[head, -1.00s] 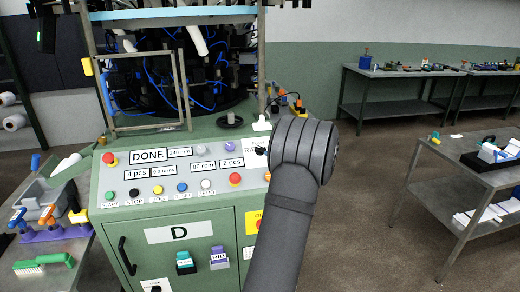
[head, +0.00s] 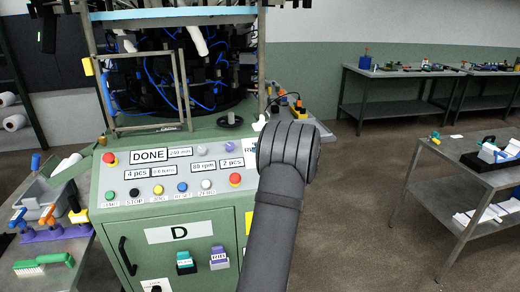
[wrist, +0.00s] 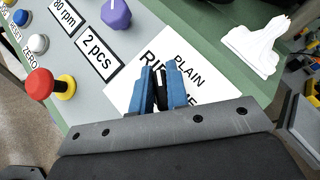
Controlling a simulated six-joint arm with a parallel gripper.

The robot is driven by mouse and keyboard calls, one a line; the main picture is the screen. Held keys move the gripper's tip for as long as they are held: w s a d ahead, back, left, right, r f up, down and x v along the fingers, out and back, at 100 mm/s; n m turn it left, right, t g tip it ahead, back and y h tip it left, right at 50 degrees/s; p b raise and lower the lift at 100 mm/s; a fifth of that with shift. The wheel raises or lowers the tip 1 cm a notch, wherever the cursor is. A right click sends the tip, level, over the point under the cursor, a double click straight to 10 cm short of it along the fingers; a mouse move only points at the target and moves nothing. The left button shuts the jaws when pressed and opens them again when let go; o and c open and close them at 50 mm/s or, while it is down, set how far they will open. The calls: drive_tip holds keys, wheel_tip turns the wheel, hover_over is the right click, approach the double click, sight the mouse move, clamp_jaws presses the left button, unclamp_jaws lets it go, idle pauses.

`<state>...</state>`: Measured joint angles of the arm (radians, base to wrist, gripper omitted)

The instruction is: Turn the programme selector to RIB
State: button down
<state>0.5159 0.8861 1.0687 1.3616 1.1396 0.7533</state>
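The programme selector (wrist: 161,88) is a small dark knob on a white label (wrist: 127,88) at the right end of the control panel. In the wrist view the label reads RIB and PLAIN, with a third word partly covered. My gripper (wrist: 161,78) has its two blue fingers on either side of the knob, close to it. A thin light strip shows between the fingers; I cannot tell whether they press on the knob. The knob's pointing direction is mostly hidden. In the head view my wrist (head: 288,152) covers the selector.
A purple knob (wrist: 116,14) and a red button (wrist: 40,84) are near the fingers on the panel. The machine's display (head: 148,156) reads DONE. A side table (head: 480,160) stands apart at right.

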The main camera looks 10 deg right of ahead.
drive_tip(key=shift+d+f+g, duration=0.2)
drive_tip(key=shift+f+g, duration=0.1)
drive_tip(key=shift+s+f+n+g, duration=0.1)
drive_tip(key=shift+n+g, duration=0.8)
drive_tip(key=shift+n, duration=0.5)
drive_tip(key=shift+d, duration=0.1)
drive_tip(key=c, duration=1.4)
unclamp_jaws()
drive_tip(key=shift+f, duration=0.1)
drive_tip(key=shift+r, duration=0.2)
drive_tip(key=shift+r, duration=0.15)
drive_tip(key=v, duration=1.7)
drive_tip(key=shift+d+f, duration=0.25)
drive_tip(key=shift+f, duration=0.05)
drive_tip(key=shift+a, duration=0.1)
